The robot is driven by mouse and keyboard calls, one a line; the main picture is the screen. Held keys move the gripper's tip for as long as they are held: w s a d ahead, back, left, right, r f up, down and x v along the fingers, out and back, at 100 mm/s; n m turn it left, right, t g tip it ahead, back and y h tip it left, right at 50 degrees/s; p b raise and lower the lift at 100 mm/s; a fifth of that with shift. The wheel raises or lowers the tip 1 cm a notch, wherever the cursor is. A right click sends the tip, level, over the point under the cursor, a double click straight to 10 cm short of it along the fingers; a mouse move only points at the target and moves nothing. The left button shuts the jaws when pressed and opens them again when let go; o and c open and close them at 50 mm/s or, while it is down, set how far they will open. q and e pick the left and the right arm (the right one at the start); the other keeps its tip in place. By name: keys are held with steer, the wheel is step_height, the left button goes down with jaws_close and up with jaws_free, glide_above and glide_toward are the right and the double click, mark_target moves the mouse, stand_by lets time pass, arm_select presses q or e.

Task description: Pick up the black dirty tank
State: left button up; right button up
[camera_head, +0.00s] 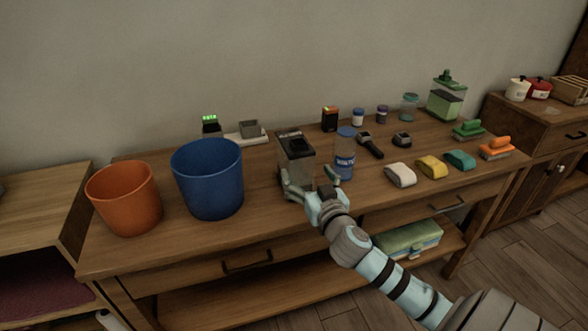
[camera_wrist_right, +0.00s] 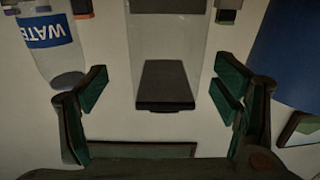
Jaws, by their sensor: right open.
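The black dirty tank (camera_head: 296,158) is a clear-walled container with a black top, standing upright on the wooden workbench. In the right wrist view the tank (camera_wrist_right: 167,45) appears inverted between my fingers, with its dark part (camera_wrist_right: 165,85) at the middle. My right gripper (camera_head: 310,184) is at the front of the tank and hides its lower part. Its fingers (camera_wrist_right: 158,92) are spread on either side, with visible gaps to the tank in the wrist view. My left gripper is not in view.
A water bottle (camera_head: 345,158) stands close to the right of the tank. A blue bucket (camera_head: 208,180) and an orange bucket (camera_head: 125,200) stand left. A white sponge (camera_head: 400,174) and other sponges lie right. A green-lidded tank (camera_head: 447,100) is at the back right.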

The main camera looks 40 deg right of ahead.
steer(key=shift+x, duration=1.1)
steer(key=x, duration=0.1)
steer(key=b+x, duration=0.1)
steer(key=x, duration=0.2)
steer(key=shift+w+a+f, duration=0.2)
steer(key=shift+a+f, duration=0.05)
steer(key=shift+f, duration=0.15)
steer(key=shift+w+d, duration=0.1)
steer(key=shift+w, duration=0.3)
steer(key=shift+s, duration=0.1)
steer(key=c, duration=1.5)
arm_select(q)
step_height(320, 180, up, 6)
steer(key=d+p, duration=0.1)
steer(key=p, duration=0.6)
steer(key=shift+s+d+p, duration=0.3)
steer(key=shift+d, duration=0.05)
arm_select(e)
steer(key=shift+o, duration=0.2)
step_height(320, 180, up, 20)
